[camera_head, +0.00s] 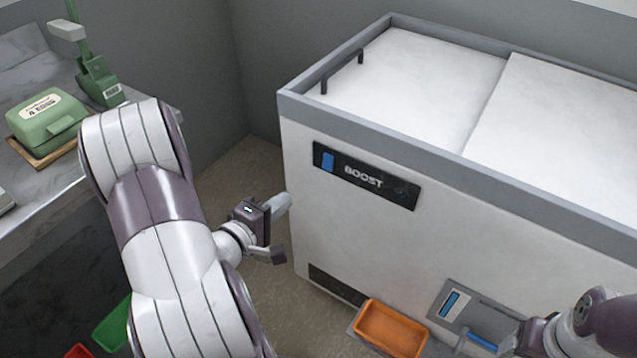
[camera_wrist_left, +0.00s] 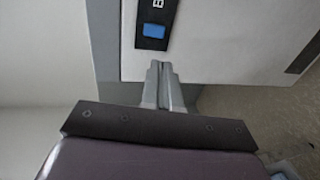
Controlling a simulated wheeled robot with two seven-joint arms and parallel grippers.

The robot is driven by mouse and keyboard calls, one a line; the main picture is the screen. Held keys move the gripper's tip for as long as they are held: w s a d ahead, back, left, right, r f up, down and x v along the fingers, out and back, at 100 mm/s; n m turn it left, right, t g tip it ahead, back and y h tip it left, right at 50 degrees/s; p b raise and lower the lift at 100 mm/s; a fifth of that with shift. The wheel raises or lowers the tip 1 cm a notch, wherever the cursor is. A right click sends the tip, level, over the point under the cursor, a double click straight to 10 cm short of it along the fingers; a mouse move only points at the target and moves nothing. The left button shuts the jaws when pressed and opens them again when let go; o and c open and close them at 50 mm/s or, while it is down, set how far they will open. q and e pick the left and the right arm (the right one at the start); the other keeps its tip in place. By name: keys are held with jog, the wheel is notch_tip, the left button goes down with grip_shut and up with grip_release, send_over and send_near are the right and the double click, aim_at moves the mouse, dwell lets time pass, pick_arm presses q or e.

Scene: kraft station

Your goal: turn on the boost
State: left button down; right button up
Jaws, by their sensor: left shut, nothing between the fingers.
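The boost panel (camera_head: 367,176) is a black strip on the front of the white chest freezer, with the word BOOST on it. A blue switch (camera_head: 328,161) sits at the panel's left end. It also shows in the left wrist view, where the blue switch (camera_wrist_left: 154,31) lies just beyond the fingertips. My left gripper (camera_head: 284,203) is shut and empty, left of the freezer front and lower than the switch in the head view. Its closed fingers (camera_wrist_left: 163,72) point toward the panel, apart from the switch. My right gripper (camera_head: 508,346) is low at the right, its fingers partly cut off.
The freezer (camera_head: 440,80) has white sliding lids and a grey rim with a black handle (camera_head: 342,70). An orange tray (camera_head: 391,328) sits low at its front. A counter at left holds a green box (camera_head: 46,122) and a green device (camera_head: 98,78).

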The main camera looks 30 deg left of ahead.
pick_arm(q)
jog(key=b, duration=0.4)
send_near(326, 166)
jog(key=x, duration=0.6)
jog(key=shift+d+f, duration=0.1)
jog(key=shift+f, duration=0.15)
jog(key=shift+w, duration=0.4)
jog(key=f+t+b, duration=0.1)
jog(key=b, duration=0.1)
jog(key=f+t+b, duration=0.1)
jog(key=t+b, duration=0.1)
jog(key=b, duration=0.1)
jog(key=shift+w+b, duration=0.3)
jog(key=shift+r+p, duration=0.55)
jog(key=shift+r, duration=0.2)
